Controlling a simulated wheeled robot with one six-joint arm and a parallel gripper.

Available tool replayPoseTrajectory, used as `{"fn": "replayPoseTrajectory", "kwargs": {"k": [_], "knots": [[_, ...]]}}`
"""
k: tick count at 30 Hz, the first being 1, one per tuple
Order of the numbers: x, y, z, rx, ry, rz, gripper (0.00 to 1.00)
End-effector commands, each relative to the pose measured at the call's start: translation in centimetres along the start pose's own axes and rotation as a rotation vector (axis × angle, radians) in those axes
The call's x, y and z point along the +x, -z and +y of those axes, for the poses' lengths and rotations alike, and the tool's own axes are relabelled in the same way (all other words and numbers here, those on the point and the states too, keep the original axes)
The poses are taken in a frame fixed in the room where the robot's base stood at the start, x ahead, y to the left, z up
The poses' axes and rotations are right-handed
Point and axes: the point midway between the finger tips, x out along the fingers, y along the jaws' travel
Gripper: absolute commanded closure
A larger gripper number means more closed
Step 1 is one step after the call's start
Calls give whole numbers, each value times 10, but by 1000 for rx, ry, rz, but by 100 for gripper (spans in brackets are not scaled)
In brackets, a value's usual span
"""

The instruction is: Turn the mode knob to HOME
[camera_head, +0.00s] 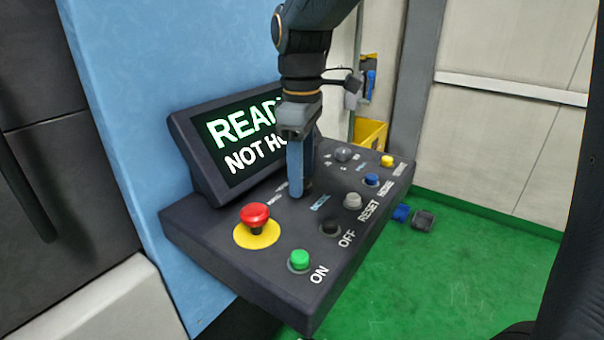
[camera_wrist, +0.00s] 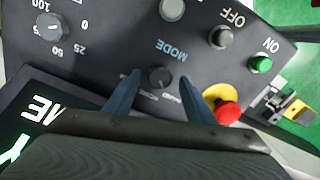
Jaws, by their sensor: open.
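The mode knob (camera_wrist: 160,77) is a small dark round knob on the dark control panel, beside the blue MODE lettering, in the wrist view. My gripper (camera_wrist: 173,83) is open, and the knob appears between its two blue fingers. I cannot tell whether either finger touches it. In the head view my gripper (camera_head: 301,192) points down at the panel (camera_head: 225,235) and hides the knob. The small lettering beside the knob is too blurred to read its setting surely. The screen (camera_head: 245,135) reads READY and NOT HO, with the rest behind my arm.
The red emergency button (camera_head: 255,215) stands close to my gripper. The green ON button (camera_head: 300,260), black OFF button (camera_head: 330,226), grey RESET button (camera_head: 352,201), blue button (camera_head: 371,180) and yellow button (camera_head: 387,160) line the front. Another knob (camera_head: 343,154) sits farther right.

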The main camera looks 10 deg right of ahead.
Motion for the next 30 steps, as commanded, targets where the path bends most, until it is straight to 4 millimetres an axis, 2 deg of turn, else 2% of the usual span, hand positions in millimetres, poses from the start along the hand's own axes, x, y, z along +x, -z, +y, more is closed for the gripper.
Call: {"fn": "replayPoseTrajectory", "kwargs": {"k": [4,12,20,30], "knots": [[9,-1,0,1,0,0,50],[11,-1,1,2,0,0,50],[11,-1,1,3,0,0,92],[10,-2,0,56,1,-1,92]]}}
